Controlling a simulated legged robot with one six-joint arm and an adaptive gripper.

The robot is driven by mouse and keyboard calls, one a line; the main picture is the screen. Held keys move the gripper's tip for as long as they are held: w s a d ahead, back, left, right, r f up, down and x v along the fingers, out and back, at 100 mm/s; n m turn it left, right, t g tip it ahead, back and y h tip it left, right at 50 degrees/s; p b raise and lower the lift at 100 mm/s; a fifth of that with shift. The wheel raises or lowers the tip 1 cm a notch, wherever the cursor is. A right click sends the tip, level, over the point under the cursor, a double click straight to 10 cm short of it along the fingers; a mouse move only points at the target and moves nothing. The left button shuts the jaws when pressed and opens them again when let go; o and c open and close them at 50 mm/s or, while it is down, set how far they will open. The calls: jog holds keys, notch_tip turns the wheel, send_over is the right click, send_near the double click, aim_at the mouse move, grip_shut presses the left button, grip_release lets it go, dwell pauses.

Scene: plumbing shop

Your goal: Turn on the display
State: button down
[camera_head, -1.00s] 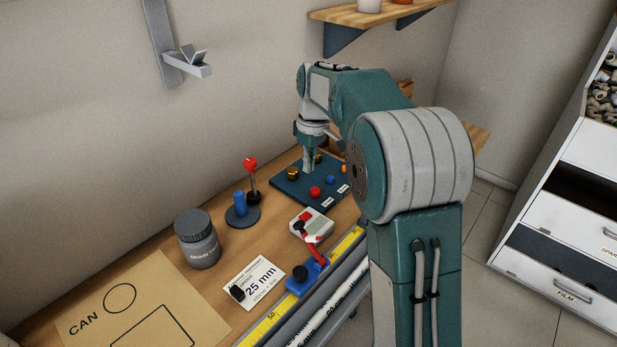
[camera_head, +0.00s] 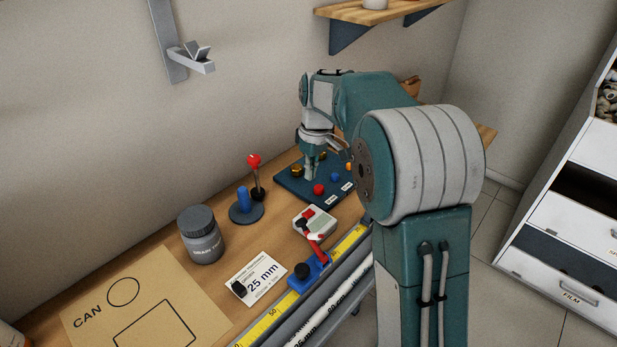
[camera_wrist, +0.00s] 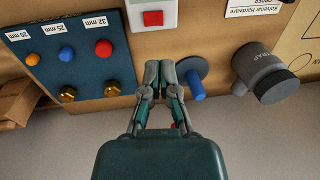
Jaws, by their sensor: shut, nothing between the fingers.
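A small white box (camera_head: 312,225) with a red button lies on the bench; the button (camera_wrist: 153,18) shows at the top of the wrist view. I cannot make out a lit screen on anything. My gripper (camera_head: 311,178) is shut and empty, over or in front of the dark blue board (camera_head: 291,187) in the head view. In the wrist view my closed fingertips (camera_wrist: 158,70) lie between that board and a round base (camera_wrist: 190,68) with a blue post, below the white box in the picture. Whether they touch anything cannot be told.
The board carries red, blue, orange and brass knobs (camera_wrist: 110,90). A red-topped lever (camera_head: 254,162) stands by the blue post. A grey jar (camera_head: 202,246), a 25 mm card (camera_head: 258,275), a blue clamp (camera_head: 308,273) and a yellow ruler (camera_head: 270,318) are nearer. A shelf (camera_head: 385,14) hangs above.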

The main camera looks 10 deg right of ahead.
aim_at(310, 212)
jog(key=f, duration=0.7)
jog(key=a+f, duration=0.1)
jog(key=f, duration=0.3)
jog(key=shift+s+a+f, duration=0.1)
jog(key=shift+s+f, duration=0.15)
jog(key=shift+s, duration=0.15)
jog(key=shift+a+f, duration=0.1)
jog(key=shift+f, duration=0.1)
jog(key=shift+w+d+r, duration=0.25)
jog(key=shift+w+d, duration=0.15)
jog(key=shift+d, duration=0.3)
